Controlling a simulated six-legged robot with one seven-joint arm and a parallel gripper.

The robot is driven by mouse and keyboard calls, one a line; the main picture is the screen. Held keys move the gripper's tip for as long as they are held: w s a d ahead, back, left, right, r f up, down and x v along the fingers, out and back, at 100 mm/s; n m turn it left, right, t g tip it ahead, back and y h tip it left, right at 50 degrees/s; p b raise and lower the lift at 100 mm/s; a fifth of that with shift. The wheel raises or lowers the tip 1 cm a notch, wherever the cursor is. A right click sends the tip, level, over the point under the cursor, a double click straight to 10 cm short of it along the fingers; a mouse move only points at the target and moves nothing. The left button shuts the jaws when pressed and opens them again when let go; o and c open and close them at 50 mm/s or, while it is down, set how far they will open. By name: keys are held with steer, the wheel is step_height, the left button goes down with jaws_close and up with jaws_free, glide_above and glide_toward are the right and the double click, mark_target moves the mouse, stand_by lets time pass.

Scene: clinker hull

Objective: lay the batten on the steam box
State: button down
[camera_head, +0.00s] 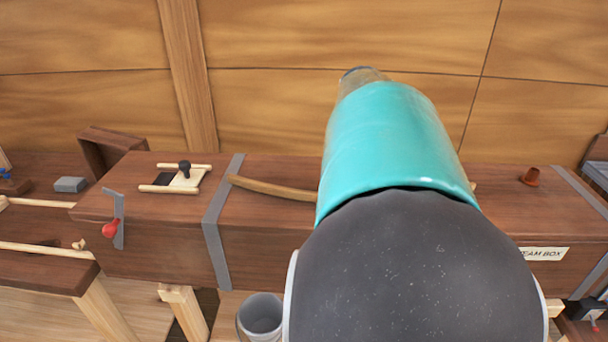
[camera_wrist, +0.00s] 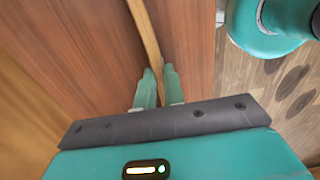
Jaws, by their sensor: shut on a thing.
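The batten (camera_head: 272,188) is a thin, slightly curved light-brown strip. Its left end shows over the top of the steam box (camera_head: 265,165), and my arm hides its middle. The steam box is a long dark-brown wooden box with grey metal bands and a partly covered label (camera_head: 545,254). In the wrist view my gripper (camera_wrist: 159,70) has its two teal fingers closed on the batten (camera_wrist: 147,35), which runs away from them over the brown boards. I cannot tell whether the batten touches the box. My gripper is hidden behind my arm in the head view.
On the box top are a sliding vent with a dark knob (camera_head: 184,168) at left and a small brown plug (camera_head: 531,177) at right. A red-knobbed lever (camera_head: 111,229) is at the left end. A grey bucket (camera_head: 260,316) stands in front; a bench (camera_head: 40,270) is left. A plank wall (camera_head: 280,40) rises behind.

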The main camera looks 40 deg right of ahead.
steer(key=c, duration=1.5)
jaws_free()
steer(key=shift+f, duration=0.1)
step_height(320, 180, up, 12)
steer(key=shift+r, duration=0.2)
steer(key=a+f+m+t, duration=0.2)
steer(key=a+f, duration=0.3)
steer(key=a, duration=0.5)
steer(key=w+a+f+m+t, duration=0.1)
steer(key=a+f+m, duration=0.2)
steer(key=a+f, duration=0.3)
steer(key=w+a+f+m+t, duration=0.1)
steer(key=a+f, duration=0.4)
steer(key=a, duration=0.9)
steer(key=shift+a+f+m+t, duration=0.2)
steer(key=shift+f+m+t, duration=0.2)
steer(key=shift+m+t, duration=0.55)
